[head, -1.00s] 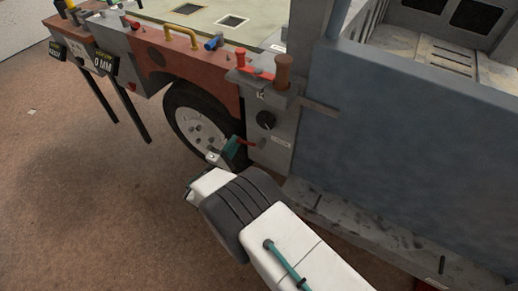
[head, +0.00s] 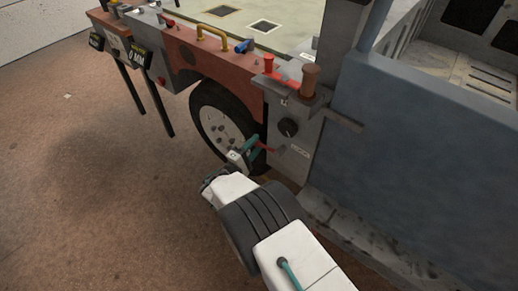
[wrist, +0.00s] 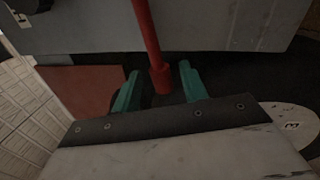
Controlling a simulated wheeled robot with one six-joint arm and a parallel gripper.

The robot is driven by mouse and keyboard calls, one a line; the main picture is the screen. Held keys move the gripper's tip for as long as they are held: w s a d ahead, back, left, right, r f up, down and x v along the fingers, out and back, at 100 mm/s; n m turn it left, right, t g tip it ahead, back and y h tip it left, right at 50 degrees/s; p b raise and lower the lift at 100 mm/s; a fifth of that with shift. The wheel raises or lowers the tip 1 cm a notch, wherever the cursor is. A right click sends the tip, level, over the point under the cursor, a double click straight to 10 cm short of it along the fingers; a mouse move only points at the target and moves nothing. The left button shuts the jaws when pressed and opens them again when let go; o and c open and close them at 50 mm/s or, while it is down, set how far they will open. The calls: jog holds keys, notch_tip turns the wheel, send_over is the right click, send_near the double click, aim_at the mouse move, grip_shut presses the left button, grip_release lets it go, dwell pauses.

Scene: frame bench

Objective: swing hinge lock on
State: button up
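A thin red lever (head: 266,149) sticks out from the grey side panel beside the wheel, near a small label that I read as a lock label. I take it for the hinge lock. In the wrist view the red lever (wrist: 149,40) comes down from the top, and its thicker end lies between my two teal fingers. My gripper (wrist: 160,78) is open, with a gap on each side of the lever. In the head view my gripper (head: 255,148) is at the lever, low in front of the panel. Contact with the lever cannot be made out.
A brown-red upright handle (head: 309,80) and a red toggle (head: 269,64) are on the ledge above. A wheel (head: 222,122) is behind my gripper. A blue-grey wall (head: 420,160) stands right. Brown floor is free at left.

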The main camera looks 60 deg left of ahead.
jog(key=v, duration=0.8)
jog(key=shift+w, duration=0.1)
dwell(0.4)
